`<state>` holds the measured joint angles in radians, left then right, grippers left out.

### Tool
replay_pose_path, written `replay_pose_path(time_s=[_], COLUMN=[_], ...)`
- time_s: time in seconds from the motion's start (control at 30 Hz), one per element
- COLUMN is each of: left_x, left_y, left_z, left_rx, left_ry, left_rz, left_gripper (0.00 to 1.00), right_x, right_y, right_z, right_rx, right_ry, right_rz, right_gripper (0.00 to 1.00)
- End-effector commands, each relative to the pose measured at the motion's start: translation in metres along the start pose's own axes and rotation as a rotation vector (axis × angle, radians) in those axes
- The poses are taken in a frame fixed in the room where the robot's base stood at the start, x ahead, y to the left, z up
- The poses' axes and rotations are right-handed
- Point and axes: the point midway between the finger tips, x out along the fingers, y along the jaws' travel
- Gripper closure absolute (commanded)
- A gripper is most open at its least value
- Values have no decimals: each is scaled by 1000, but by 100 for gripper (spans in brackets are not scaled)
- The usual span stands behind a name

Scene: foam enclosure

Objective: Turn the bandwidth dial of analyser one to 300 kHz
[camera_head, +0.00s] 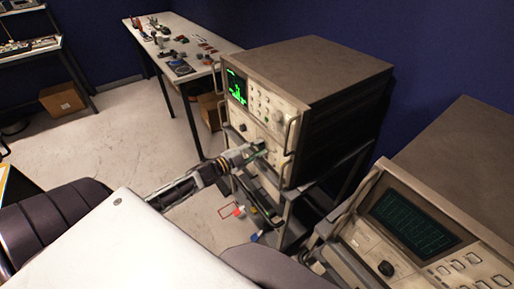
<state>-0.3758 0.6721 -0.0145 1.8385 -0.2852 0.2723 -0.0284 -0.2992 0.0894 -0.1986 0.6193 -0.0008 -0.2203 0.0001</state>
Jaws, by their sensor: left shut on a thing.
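An analyser (305,75) with a lit green trace on its screen (237,87) stands on a rack in the middle. My left gripper (257,151) reaches up to the lower part of its front panel. The gripper is shut on a dial there, which its fingers hide. I cannot read the dial's markings or its setting, nor any label naming the analyser. My right gripper is out of view.
A second instrument with a dark green screen (414,222) and a black knob (386,268) stands at the right front. Metal handles (291,134) stick out beside the gripper. A white table (185,50) with small parts stands behind. Cardboard boxes (62,99) lie on the floor.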

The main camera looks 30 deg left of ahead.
Motion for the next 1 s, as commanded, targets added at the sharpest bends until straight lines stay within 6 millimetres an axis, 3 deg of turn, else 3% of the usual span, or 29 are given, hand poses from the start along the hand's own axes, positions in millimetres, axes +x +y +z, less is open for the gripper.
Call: replay_pose_path(time_s=[0.3, 0.6, 0.63, 0.7, 0.8, 1.0], left_x=[0, 0, 0, 0, 0, 0], left_y=[1, 1, 1, 1, 1, 0], left_z=[1, 1, 1, 1, 0, 0], left_rx=[65, 64, 64, 64, 64, 64], left_ry=[-1, -1, -1, -1, -1, 0], left_rz=[2, 2, 2, 1, 1, 0], left_gripper=[96, 96, 68, 59, 49, 49], right_x=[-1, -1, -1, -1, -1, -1], right_y=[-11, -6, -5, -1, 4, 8], right_z=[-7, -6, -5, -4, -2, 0], right_rx=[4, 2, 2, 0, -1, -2], right_ry=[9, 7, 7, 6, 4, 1], right_rz=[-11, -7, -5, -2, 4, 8], right_gripper=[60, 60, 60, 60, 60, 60])
